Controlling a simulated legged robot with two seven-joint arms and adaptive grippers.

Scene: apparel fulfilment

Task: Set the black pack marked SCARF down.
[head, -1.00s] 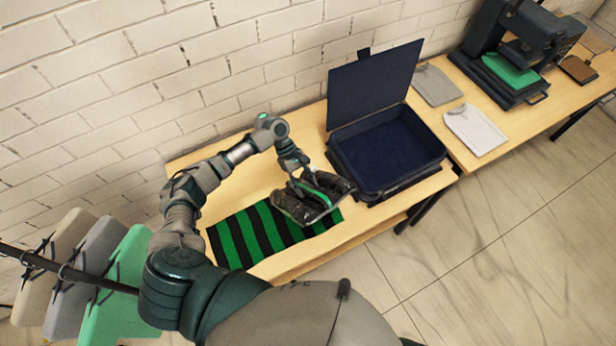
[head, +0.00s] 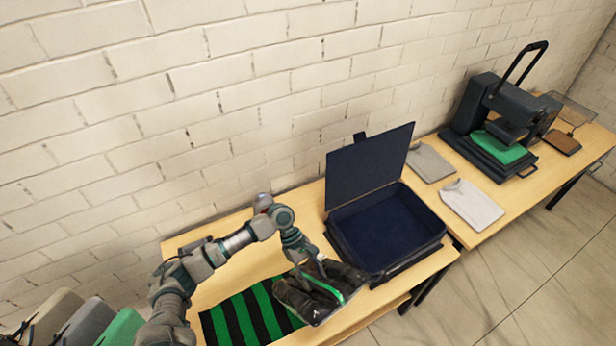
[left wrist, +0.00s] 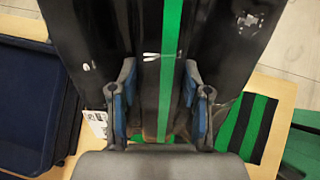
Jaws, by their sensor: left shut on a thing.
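The black pack (head: 292,300) is glossy, with a green stripe along its middle. My left gripper (head: 318,280) is shut on it, between the striped cloth and the open case. In the left wrist view the pack (left wrist: 90,30) fills the upper middle, and the two fingers of my left gripper (left wrist: 158,105) stand on either side of the green stripe. I cannot read SCARF on it. I cannot tell whether its underside touches the table. My right gripper is not in view.
The open dark blue case (head: 385,235) is empty, right of the pack, its lid up. A green and black striped cloth (head: 243,318) lies left of the pack on the wooden table (head: 215,292). Folded grey (head: 430,163) and white (head: 472,205) garments and a press (head: 500,120) are farther right.

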